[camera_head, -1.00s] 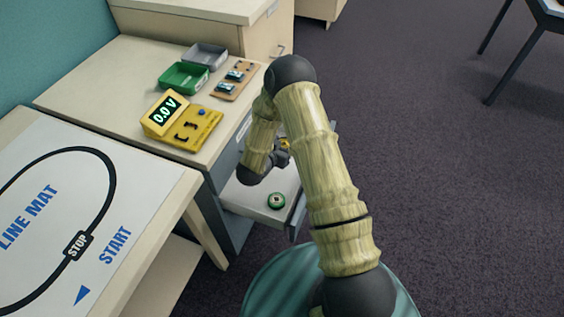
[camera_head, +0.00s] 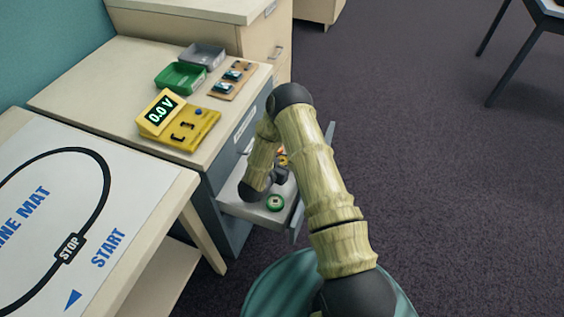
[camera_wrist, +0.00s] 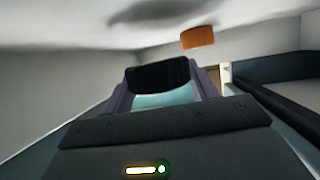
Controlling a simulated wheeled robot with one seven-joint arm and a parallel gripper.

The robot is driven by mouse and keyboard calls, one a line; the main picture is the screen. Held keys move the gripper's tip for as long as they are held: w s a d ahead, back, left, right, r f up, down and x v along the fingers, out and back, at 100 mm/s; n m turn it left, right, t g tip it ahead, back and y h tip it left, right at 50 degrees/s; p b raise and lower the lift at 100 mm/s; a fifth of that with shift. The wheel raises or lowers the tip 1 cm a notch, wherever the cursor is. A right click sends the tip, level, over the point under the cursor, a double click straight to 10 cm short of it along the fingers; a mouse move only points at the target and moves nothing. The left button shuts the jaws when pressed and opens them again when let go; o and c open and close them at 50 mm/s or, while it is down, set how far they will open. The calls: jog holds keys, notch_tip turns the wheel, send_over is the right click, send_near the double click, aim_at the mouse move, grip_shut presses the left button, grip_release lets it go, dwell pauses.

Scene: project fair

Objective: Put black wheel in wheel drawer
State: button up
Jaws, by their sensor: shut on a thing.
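My gripper (camera_wrist: 163,80) is shut on the black wheel (camera_wrist: 160,75), which sits between its two purple fingers in the wrist view. The pulled-out drawer (camera_head: 240,207) of the cabinet is light inside, and its pale floor and walls fill much of the wrist view. A green wheel (camera_head: 275,203) lies in it near the front. My forearm reaches down over the drawer and hides much of it in the head view. An orange thing (camera_wrist: 197,37) shows beyond my gripper in the wrist view. I cannot tell whether the black wheel touches the drawer floor.
A yellow meter (camera_head: 178,121) reading 0.0 V, a green tray (camera_head: 180,77), a grey tray (camera_head: 204,56) and a small board (camera_head: 232,80) stand on the cabinet top. A table with a line mat (camera_head: 110,205) is at left.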

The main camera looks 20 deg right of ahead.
jog(key=shift+s+f, duration=0.1)
jog(key=shift+f, duration=0.45)
jog(key=o, duration=1)
jog(key=shift+d+f+b, duration=0.1)
jog(key=shift+b, duration=0.2)
jog(key=shift+c, duration=0.2)
jog(key=shift+s, duration=0.1)
jog(key=shift+r, duration=0.35)
jog(key=shift+a+r+p, duration=0.25)
jog(key=shift+r+p, duration=0.05)
jog(key=shift+p, duration=0.1)
jog(key=p+v, duration=0.1)
jog(key=v, duration=0.6)
jog(key=shift+r, duration=0.15)
jog(key=shift+r, duration=0.1)
